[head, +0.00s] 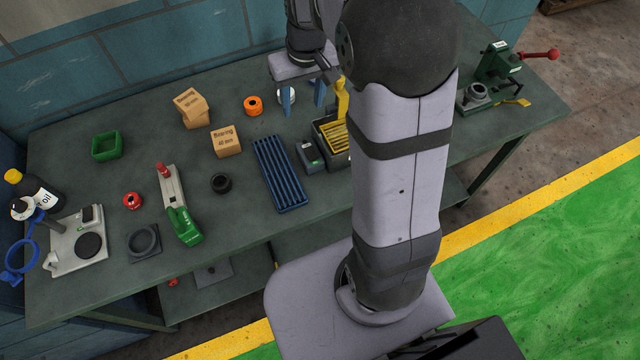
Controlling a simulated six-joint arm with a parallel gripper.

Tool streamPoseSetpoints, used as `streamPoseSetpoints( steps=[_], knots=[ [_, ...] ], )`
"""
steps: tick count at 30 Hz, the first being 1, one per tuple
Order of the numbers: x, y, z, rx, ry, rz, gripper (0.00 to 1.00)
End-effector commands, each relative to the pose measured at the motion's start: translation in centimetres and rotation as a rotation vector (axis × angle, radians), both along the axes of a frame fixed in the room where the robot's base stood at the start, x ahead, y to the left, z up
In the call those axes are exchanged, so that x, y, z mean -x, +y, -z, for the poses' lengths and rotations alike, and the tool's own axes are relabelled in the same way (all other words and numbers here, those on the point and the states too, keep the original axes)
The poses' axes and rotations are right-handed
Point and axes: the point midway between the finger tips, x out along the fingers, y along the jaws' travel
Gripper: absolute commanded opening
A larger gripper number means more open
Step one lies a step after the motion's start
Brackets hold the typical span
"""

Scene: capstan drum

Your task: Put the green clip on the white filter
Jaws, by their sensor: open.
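My gripper (304,98) is at the back of the bench, with its two blue fingers pointing down and spread apart, nothing visible between them. A small whitish round thing (286,97) shows beside and partly behind the left finger; it may be the white filter, but it is too small and covered to tell. I cannot pick out a green clip for sure.
A blue ribbed tray (280,174), a dark box (310,155) and a yellow-slatted bin (333,135) stand right of centre. Bearing boxes (226,141) and an orange spool (253,105) are behind. A green press (497,67) stands far right. My arm hides part of the bench.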

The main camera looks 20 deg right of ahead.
Motion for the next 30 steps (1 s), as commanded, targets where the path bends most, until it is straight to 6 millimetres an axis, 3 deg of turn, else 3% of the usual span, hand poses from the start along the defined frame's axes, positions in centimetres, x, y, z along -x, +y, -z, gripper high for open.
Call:
streamPoseSetpoints(
  steps=[1,6,12,18,30],
  knots=[
    [2.6,1.0,0.5,0.002,0.019,-0.006,0.49],
    [10.3,2.9,2.4,0.011,0.076,-0.012,0.49],
    [16.6,3.9,4.3,0.021,0.123,-0.017,0.49],
    [19.0,4.2,5.1,0.025,0.140,-0.019,0.49],
    [19.2,4.2,5.2,0.025,0.142,-0.019,0.49]
  ],
)
